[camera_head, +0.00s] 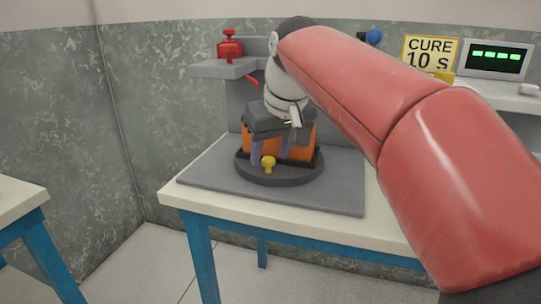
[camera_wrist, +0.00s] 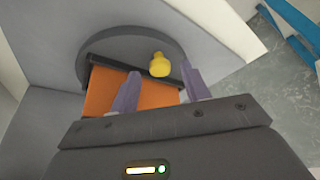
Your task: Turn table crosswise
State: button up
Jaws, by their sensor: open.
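The round dark grey turntable (camera_head: 305,174) sits on a grey mat on the workbench, and its rim shows in the wrist view (camera_wrist: 95,48). A yellow knob (camera_head: 268,163) stands near its front edge; it also shows in the wrist view (camera_wrist: 159,65). An orange block (camera_head: 305,141) rests on the turntable with a dark bar along its front; the wrist view shows it under my fingers (camera_wrist: 104,92). My gripper (camera_head: 270,155) is open above the turntable. In the wrist view its two purple-grey fingertips (camera_wrist: 161,80) lie either side of the knob; whether they touch it is unclear.
A red device (camera_head: 229,46) stands on a grey shelf behind left. At the back right are a yellow "CURE 10 s" sign (camera_head: 430,52) and a display with green dashes (camera_head: 496,60). The grey mat (camera_head: 215,181) is bare around the turntable. Another table (camera_head: 18,197) stands left.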

aim_at(284, 171)
jog(key=shift+w+a+f, duration=0.1)
jog(key=shift+w+f, duration=0.1)
jog(key=shift+f, duration=0.3)
jog(key=shift+c, duration=0.4)
grip_shut()
jog(key=shift+s+d+n+y, duration=0.15)
jog(key=shift+d+n+y, duration=0.45)
jog(key=shift+d+n, duration=0.7)
jog(key=shift+d+r+n+g+y+p, duration=0.1)
jog(key=shift+d+n+g+y+p, duration=0.2)
jog(key=shift+n, duration=0.5)
jog(key=shift+d+n+g+y+p, duration=0.1)
jog(key=shift+d+n+g+p, duration=0.3)
jog(key=shift+n, duration=0.4)
jog(key=shift+d, duration=0.2)
